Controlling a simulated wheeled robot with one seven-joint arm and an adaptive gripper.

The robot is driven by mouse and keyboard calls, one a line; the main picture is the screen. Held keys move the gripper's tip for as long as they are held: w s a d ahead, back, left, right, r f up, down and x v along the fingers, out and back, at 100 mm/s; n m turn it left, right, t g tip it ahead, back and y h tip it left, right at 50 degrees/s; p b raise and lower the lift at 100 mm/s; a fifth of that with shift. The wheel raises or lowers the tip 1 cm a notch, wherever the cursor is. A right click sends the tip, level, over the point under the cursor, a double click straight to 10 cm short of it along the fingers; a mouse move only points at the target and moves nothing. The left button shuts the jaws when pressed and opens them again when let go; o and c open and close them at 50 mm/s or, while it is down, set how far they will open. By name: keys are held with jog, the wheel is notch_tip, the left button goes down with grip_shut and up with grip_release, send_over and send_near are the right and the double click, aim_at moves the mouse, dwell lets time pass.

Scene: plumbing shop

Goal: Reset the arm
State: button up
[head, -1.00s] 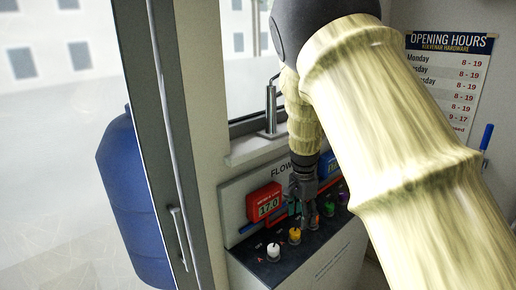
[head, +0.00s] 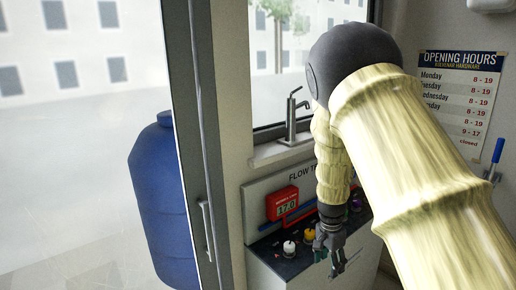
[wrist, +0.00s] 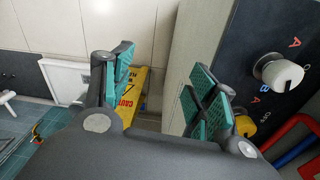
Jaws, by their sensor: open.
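My gripper (head: 334,262) hangs from my arm in front of the flow test panel in the head view. In the wrist view my gripper (wrist: 160,95) has its two teal-padded fingers spread wide, with nothing between them. A white knob (head: 289,248) and a yellow knob (head: 309,235) sit on the panel's dark top, left of the gripper. The white knob (wrist: 284,76) and the yellow knob (wrist: 243,125) also show at the right of the wrist view, apart from the fingers. My arm hides part of the panel.
A red display box (head: 282,203) stands on the panel. A faucet (head: 292,115) stands on the window sill. A blue barrel (head: 165,205) is beyond the glass door at left. A yellow caution sign (wrist: 131,92) is below in the wrist view. An hours poster (head: 456,100) hangs at right.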

jog(key=s+d+f+n, duration=0.2)
jog(key=s+f+n, duration=0.4)
jog(key=s+f, duration=1.6)
jog(key=s+a+f+n, duration=0.2)
jog(key=s+f+n, duration=0.1)
jog(key=s, duration=0.8)
jog(key=s+a+f+n+b, duration=0.1)
jog(key=s+f, duration=0.3)
jog(key=s, duration=0.7)
jog(key=shift+s+a+f+n+y, duration=0.2)
jog(key=shift+a+n+y, duration=0.1)
jog(key=shift+a+n, duration=0.55)
